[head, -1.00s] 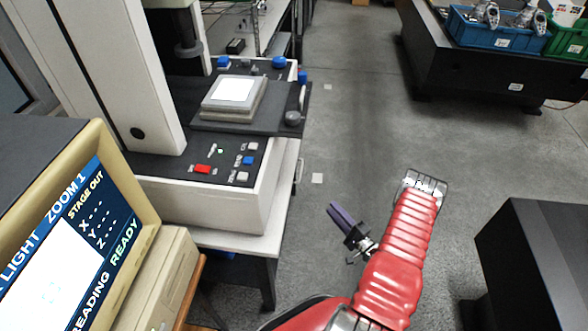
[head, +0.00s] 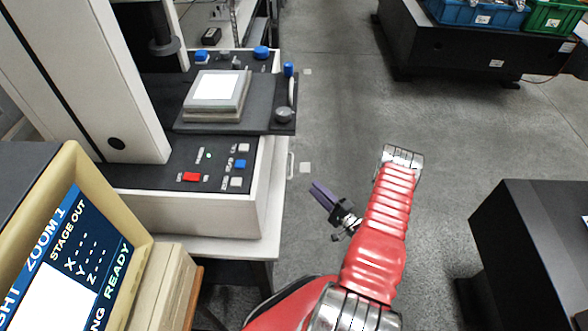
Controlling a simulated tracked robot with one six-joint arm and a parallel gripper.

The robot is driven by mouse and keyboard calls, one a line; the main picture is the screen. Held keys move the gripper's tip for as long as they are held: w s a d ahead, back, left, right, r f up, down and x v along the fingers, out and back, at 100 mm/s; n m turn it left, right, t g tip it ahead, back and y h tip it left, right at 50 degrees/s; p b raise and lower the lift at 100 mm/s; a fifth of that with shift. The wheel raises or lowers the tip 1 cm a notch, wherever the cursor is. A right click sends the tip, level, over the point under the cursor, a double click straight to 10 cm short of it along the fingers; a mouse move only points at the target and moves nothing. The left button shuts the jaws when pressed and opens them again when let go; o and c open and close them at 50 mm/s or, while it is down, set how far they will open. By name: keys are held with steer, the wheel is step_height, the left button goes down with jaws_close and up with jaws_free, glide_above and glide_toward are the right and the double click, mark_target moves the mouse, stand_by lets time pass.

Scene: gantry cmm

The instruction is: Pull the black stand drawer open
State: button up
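My gripper (head: 322,194), with purple fingers, hangs in front of my red arm over the grey floor, pointing up and left in the head view. Its fingers look close together, but I cannot tell whether they are open or shut. I see nothing held in them. A black cabinet-like stand (head: 530,245) is at the right, cut off by the picture edge. Another black stand (head: 440,55) is at the top right. I cannot make out a drawer front on either one. A small pale handle (head: 291,163) shows on the right side of the measuring machine's bench, left of my gripper.
The white measuring machine (head: 180,212) with a dark stage (head: 265,110) stands at the left on a bench. A monitor (head: 75,250) fills the lower left corner. Blue (head: 480,14) and green (head: 553,17) crates sit on the far black stand. Floor between the bench and the stands is clear.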

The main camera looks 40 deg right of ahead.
steer(key=w+a+r, duration=0.1)
steer(key=w, duration=1.2)
steer(key=shift+a+r, duration=0.3)
steer(key=shift+r, duration=0.05)
steer(key=shift+c, duration=0.3)
steer(key=shift+s, duration=0.1)
jaws_close()
